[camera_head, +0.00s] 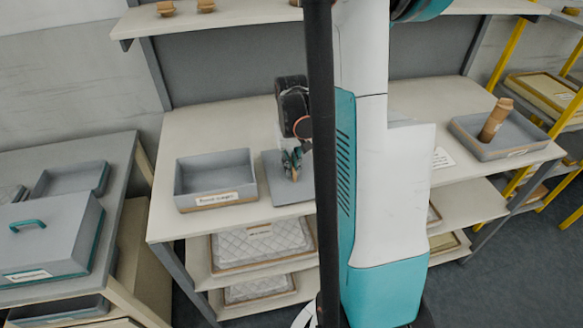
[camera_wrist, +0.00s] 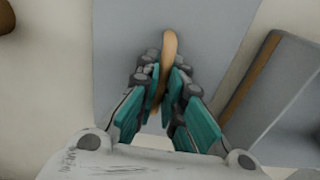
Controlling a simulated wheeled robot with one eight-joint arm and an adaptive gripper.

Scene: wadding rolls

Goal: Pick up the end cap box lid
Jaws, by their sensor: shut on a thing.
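A flat grey lid (camera_head: 272,192) is on the middle bench, right of an open grey box (camera_head: 215,199) with a small label I cannot read clearly. In the wrist view the lid (camera_wrist: 115,50) spreads below my gripper, with a tan, wood-coloured handle (camera_wrist: 169,48) standing from it. My gripper (camera_head: 292,163) is over the lid in the head view. In the wrist view my gripper (camera_wrist: 164,88) has its teal fingers shut on the tan handle. I cannot tell whether the lid touches the bench or is slightly raised. My arm hides the lid's right part in the head view.
A closed grey box with a teal handle (camera_head: 28,226) and a shallow tray (camera_head: 72,179) stand on the left table. A grey tray (camera_head: 497,136) holding a brown cylinder (camera_head: 495,119) is at the bench's right. A shelf (camera_head: 230,17) runs above; quilted pads (camera_head: 260,243) lie below.

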